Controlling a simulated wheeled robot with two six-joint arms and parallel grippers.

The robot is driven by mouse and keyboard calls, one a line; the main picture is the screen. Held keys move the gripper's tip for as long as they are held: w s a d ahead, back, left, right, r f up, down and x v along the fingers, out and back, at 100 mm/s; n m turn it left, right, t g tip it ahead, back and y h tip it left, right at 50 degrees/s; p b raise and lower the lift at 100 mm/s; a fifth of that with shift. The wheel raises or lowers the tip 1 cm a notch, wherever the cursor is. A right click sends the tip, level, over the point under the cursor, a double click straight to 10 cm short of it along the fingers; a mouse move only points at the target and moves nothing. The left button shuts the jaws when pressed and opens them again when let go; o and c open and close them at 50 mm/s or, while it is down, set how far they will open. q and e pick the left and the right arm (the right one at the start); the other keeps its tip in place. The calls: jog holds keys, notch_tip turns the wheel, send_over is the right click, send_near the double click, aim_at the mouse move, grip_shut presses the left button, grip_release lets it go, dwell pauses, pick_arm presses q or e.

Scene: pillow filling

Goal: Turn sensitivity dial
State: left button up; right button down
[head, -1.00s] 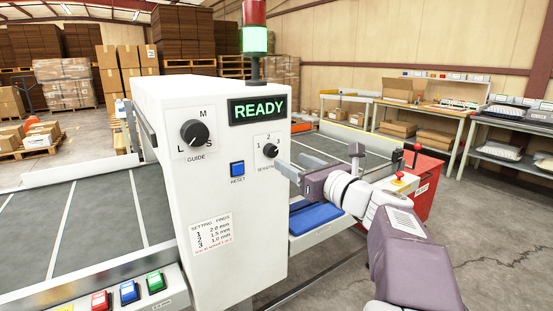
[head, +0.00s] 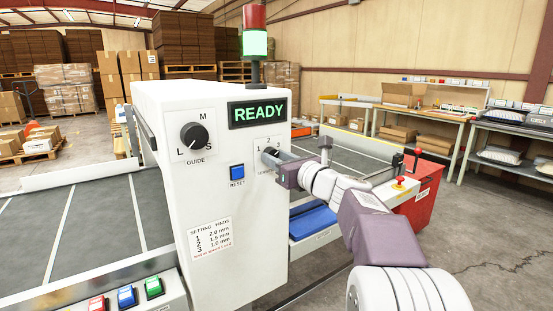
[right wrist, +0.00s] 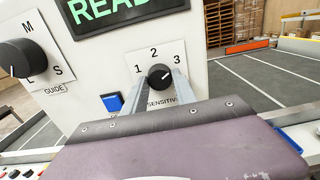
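The sensitivity dial (right wrist: 160,76) is a small black knob on the white machine panel, with 1, 2 and 3 printed around it. Its pale mark points right, on the side of the 3. In the head view the dial (head: 269,151) is partly covered by my right gripper (head: 274,156). In the right wrist view the two fingers of this gripper (right wrist: 161,84) stand one on each side of the dial, parted; contact with its sides is not clear. My left gripper is not in view.
The larger guide dial (head: 194,135) and blue reset button (head: 237,172) are left of the sensitivity dial. A green READY display (head: 258,112) is above. A settings card (head: 210,236) is below. Conveyor belt (head: 75,225) lies left; a red cabinet (head: 423,205) stands right.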

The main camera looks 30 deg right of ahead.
jog(key=shift+n+b, duration=7.1)
jog(key=shift+n, duration=4.8)
jog(key=shift+n, duration=0.3)
jog(key=c, duration=1)
grip_release()
jog(key=shift+d+r, duration=0.1)
